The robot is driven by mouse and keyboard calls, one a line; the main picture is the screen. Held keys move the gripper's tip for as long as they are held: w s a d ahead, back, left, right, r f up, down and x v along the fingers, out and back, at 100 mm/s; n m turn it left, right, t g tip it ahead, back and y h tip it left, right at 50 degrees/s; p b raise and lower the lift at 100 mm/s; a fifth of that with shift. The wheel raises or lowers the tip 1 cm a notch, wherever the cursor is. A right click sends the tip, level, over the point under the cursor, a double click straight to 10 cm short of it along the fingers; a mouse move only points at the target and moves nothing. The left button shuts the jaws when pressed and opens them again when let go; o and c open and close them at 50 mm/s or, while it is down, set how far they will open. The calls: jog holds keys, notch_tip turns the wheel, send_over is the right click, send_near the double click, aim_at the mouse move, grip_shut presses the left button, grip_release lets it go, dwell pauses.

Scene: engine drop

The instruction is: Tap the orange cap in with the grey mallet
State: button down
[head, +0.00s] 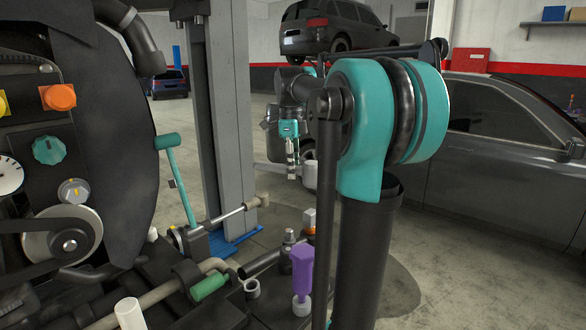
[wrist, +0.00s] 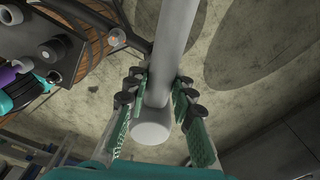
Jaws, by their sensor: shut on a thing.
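The orange cap (head: 59,97) sticks out from the dark engine panel at the upper left of the head view. My gripper (wrist: 158,92) is shut around a light grey round bar in the wrist view, which I take to be the handle of the grey mallet (wrist: 170,45). Its blunt end points toward the wrist camera, and its other end runs out of the picture at the top. In the head view my gripper (head: 292,158) hangs behind my arm, well right of the cap. A grey part of the held thing (head: 310,175) shows beside it; my arm partly hides it.
A teal mallet (head: 175,170) stands beside the engine's dark curved plate. A teal knob (head: 47,150) and a pulley (head: 62,243) share the panel. A purple-handled tool (head: 301,268) stands on the cluttered bench. A lift post (head: 222,100) rises behind. Open floor lies around the bench.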

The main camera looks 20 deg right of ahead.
jog(key=shift+f, duration=2.65)
jog(key=shift+f, duration=0.8)
jog(key=shift+d+r, duration=0.1)
jog(key=shift+r, duration=0.35)
jog(key=shift+f, duration=0.1)
jog(key=shift+f, duration=0.6)
jog(key=shift+r, duration=0.45)
